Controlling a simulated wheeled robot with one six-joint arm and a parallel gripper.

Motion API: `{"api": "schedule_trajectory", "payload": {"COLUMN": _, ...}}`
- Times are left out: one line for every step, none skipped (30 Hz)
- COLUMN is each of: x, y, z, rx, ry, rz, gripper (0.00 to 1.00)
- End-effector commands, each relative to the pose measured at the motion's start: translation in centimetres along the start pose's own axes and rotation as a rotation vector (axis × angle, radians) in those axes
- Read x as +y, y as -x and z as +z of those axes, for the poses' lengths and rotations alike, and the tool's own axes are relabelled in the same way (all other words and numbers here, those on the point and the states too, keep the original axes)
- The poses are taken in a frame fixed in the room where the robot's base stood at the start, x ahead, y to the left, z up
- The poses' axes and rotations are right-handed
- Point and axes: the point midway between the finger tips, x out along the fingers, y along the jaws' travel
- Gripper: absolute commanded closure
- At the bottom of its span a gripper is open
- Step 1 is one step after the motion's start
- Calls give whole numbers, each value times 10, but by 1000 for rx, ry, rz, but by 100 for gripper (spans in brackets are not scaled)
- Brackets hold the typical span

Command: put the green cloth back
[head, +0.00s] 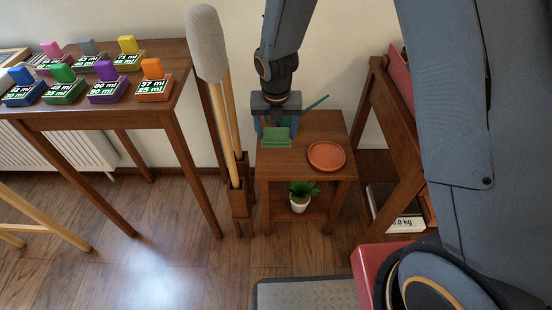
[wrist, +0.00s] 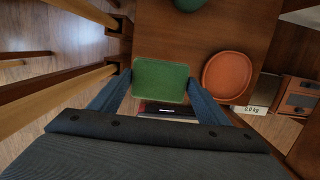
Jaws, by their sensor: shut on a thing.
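My gripper (head: 276,128) is over the left part of a small brown side table (head: 308,128). It is shut on the green cloth (head: 277,136), a flat folded-looking rectangle. In the wrist view the cloth (wrist: 160,80) lies between my two fingers (wrist: 160,92), near the table's front left. I cannot tell whether the cloth touches the tabletop.
An orange round dish (head: 326,156) sits right of the cloth. A teal thin spout (head: 316,103) shows behind my gripper; its body is mostly hidden. A potted plant (head: 300,195) stands on the lower shelf. A tall grey-padded pole (head: 207,45) stands close left.

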Motion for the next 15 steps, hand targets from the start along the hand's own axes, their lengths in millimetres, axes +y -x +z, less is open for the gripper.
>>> {"api": "schedule_trajectory", "payload": {"x": 0, "y": -9, "z": -2, "rx": 4, "ry": 4, "rz": -1, "gripper": 48}}
{"api": "schedule_trajectory", "payload": {"x": 0, "y": -14, "z": -3, "rx": 6, "ry": 5, "rz": -2, "gripper": 48}}
{"api": "schedule_trajectory", "payload": {"x": 0, "y": -22, "z": -5, "rx": 6, "ry": 6, "rz": -1, "gripper": 48}}
{"api": "schedule_trajectory", "payload": {"x": 0, "y": -28, "z": -5, "rx": 5, "ry": 6, "rz": -1, "gripper": 48}}
{"api": "schedule_trajectory", "payload": {"x": 0, "y": -34, "z": -6, "rx": 6, "ry": 6, "rz": -2, "gripper": 48}}
{"api": "schedule_trajectory", "payload": {"x": 0, "y": -40, "z": -7, "rx": 5, "ry": 5, "rz": -1, "gripper": 48}}
{"api": "schedule_trajectory", "payload": {"x": 0, "y": -44, "z": -8, "rx": 4, "ry": 6, "rz": -1, "gripper": 48}}
{"api": "schedule_trajectory", "payload": {"x": 0, "y": -48, "z": -8, "rx": 4, "ry": 6, "rz": -1, "gripper": 48}}
{"api": "schedule_trajectory", "payload": {"x": 0, "y": -53, "z": -9, "rx": 4, "ry": 5, "rz": -1, "gripper": 48}}
{"api": "schedule_trajectory", "payload": {"x": 0, "y": -55, "z": -9, "rx": 3, "ry": 5, "rz": -1, "gripper": 48}}
{"api": "schedule_trajectory", "payload": {"x": 0, "y": -56, "z": -9, "rx": 2, "ry": 5, "rz": 0, "gripper": 48}}
{"api": "schedule_trajectory", "payload": {"x": 0, "y": -58, "z": -9, "rx": 2, "ry": 5, "rz": 0, "gripper": 48}}
{"api": "schedule_trajectory", "payload": {"x": 0, "y": -60, "z": -9, "rx": 2, "ry": 5, "rz": 0, "gripper": 48}}
{"api": "schedule_trajectory", "payload": {"x": 0, "y": -62, "z": -10, "rx": 2, "ry": 5, "rz": 0, "gripper": 48}}
{"api": "schedule_trajectory", "payload": {"x": 0, "y": -66, "z": -10, "rx": 2, "ry": 5, "rz": 0, "gripper": 48}}
